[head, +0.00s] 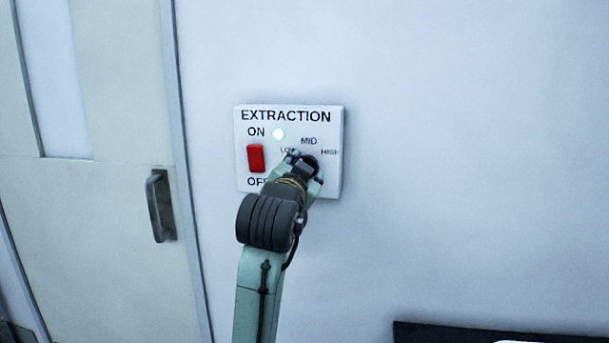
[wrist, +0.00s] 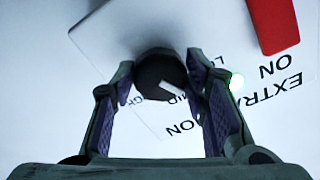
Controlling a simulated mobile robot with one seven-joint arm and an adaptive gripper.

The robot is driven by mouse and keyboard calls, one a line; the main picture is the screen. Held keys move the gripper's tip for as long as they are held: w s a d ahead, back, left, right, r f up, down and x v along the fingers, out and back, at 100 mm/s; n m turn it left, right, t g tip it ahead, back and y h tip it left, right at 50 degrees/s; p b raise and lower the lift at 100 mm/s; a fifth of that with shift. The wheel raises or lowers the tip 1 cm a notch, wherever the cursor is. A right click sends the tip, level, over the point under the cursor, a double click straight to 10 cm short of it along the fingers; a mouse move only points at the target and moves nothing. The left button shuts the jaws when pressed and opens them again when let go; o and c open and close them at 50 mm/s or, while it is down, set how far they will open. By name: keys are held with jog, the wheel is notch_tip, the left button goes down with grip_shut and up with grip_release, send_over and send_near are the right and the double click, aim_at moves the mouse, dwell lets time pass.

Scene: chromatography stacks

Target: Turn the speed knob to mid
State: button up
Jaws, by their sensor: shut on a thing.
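The speed knob (wrist: 156,72) is dark and round with a white pointer mark, on the white EXTRACTION panel (head: 241,188). In the wrist view my gripper (wrist: 160,82) has one finger on each side of the knob, shut on it. The white mark slants down and to the right in that view, toward the partly hidden MID lettering. In the head view my gripper (head: 304,165) covers the knob below the MID label (head: 309,141). LOW is partly covered and HIGH (head: 330,152) is readable.
A red rocker switch (head: 256,158), between ON and OFF, sits left of the knob. A green-white lamp (head: 278,134) glows above it. A door with a dark handle (head: 160,205) is at left. The wall right of the panel is clear. A dark edge (head: 490,335) shows at lower right.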

jog(key=m+b, duration=0.1)
jog(key=m, duration=0.4)
jog(key=shift+a+m+b, duration=0.1)
jog(key=shift+m+b, duration=0.2)
jog(key=shift+m, duration=0.1)
jog(key=shift+r, duration=0.1)
dwell(0.3)
jog(key=o, duration=1.1)
jog(key=shift+o, duration=0.2)
jog(key=s+a, duration=0.2)
jog(key=s, duration=0.9)
jog(key=shift+s+a, duration=0.15)
jog(key=shift+s, duration=0.25)
